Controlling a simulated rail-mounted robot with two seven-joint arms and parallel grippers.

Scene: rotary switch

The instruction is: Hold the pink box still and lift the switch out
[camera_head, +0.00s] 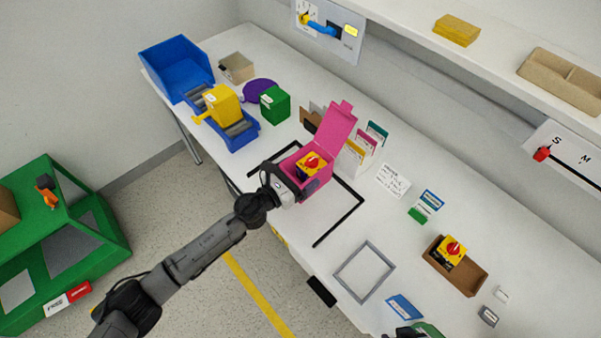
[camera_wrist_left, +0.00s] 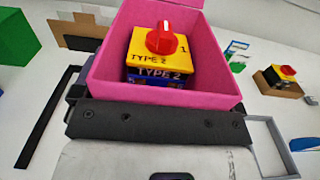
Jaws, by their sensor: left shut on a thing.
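The pink box (camera_head: 318,182) stands open on the white table, its lid raised at the back. Inside it sits the switch (camera_head: 307,164), a yellow block with a red knob. In the left wrist view the switch (camera_wrist_left: 158,45) is marked TYPE 2, has a blue lower part and stands within the box walls (camera_wrist_left: 165,91). My left gripper (camera_head: 286,188) is at the near side of the box and shut on it. Its fingertips are hidden, so the exact grip does not show.
A similar yellow switch with a red knob (camera_head: 452,248) sits in a brown tray (camera_head: 468,279) at right. Upright cards (camera_head: 366,143) stand behind the box. A grey frame (camera_head: 364,271) lies at front right. A green block (camera_head: 275,105) stands at left.

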